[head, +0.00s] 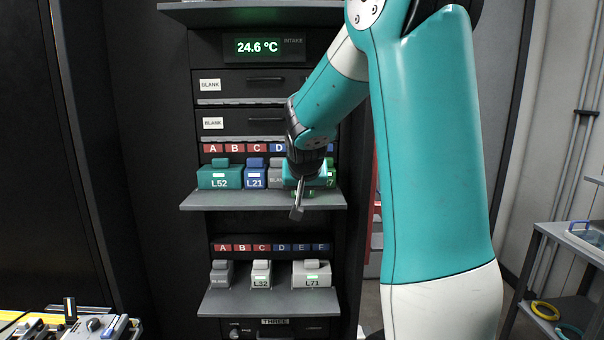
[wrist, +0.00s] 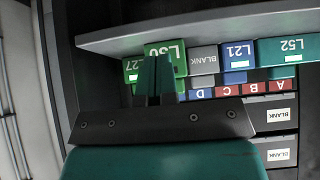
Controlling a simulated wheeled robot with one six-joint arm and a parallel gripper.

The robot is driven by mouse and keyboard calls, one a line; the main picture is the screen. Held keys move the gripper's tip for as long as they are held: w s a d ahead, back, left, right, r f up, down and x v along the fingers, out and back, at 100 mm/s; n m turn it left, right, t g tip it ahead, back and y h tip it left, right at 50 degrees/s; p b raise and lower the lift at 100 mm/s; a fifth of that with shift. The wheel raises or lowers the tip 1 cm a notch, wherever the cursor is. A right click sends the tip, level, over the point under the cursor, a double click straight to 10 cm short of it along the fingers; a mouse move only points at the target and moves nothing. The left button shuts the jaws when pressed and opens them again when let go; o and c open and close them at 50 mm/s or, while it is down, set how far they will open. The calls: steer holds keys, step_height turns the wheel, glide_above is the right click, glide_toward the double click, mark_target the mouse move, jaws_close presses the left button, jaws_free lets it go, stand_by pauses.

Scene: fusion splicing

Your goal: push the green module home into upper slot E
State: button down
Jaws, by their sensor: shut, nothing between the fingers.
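A green module labelled L50 (wrist: 172,50) stands in the upper row in the wrist view, which shows the rack upside down. It sits between a grey blank and another green module labelled L27 (wrist: 133,68); its face looks nearer than theirs. My gripper (wrist: 157,60) is shut and empty, its fingertips in front of L50's face and covering part of it. I cannot tell whether they touch it. In the head view my wrist hides most of L50 and slot letter E; part of L27 (head: 331,178) shows at the right.
The upper shelf (head: 235,201) also holds teal L52 (head: 219,178) and blue L21 (head: 255,178). The lower shelf (head: 240,303) holds a grey module, L32 (head: 261,274) and L71 (head: 311,274). Blank drawers (head: 237,84) lie above. A side cart (head: 570,240) stands at the right.

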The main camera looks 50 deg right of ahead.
steer(key=shift+w+d+f+p, duration=0.1)
steer(key=shift+w+d+p, duration=0.4)
steer(key=shift+w+d, duration=0.95)
steer(key=shift+w+d+f+p, duration=0.1)
steer(key=shift+w+d+p, duration=0.4)
steer(key=shift+w+d, duration=0.95)
steer(key=shift+w+d+p, duration=0.5)
steer(key=shift+w+d, duration=0.6)
steer(key=shift+d, duration=0.7)
steer(key=shift+s+a+b, duration=0.75)
steer(key=shift+s+a, duration=0.6)
steer(key=shift+a, duration=0.2)
steer(key=shift+s+a+b, duration=0.7)
steer(key=shift+s+a, duration=0.6)
steer(key=shift+a, duration=0.25)
steer(key=s+a+n+y, duration=0.2)
steer(key=a+n+y, duration=0.2)
steer(key=a, duration=1.1)
steer(key=s+a+n+y, duration=0.25)
steer(key=a+n, duration=0.25)
steer(key=a, duration=0.9)
steer(key=s+a+f+n+g+y, duration=0.1)
steer(key=s+a+n+g+y, duration=0.3)
steer(key=s+a+n, duration=0.4)
steer(key=s+a+g, duration=0.1)
steer(key=s+a, duration=0.6)
steer(key=s, duration=0.3)
steer(key=shift+f, duration=0.35)
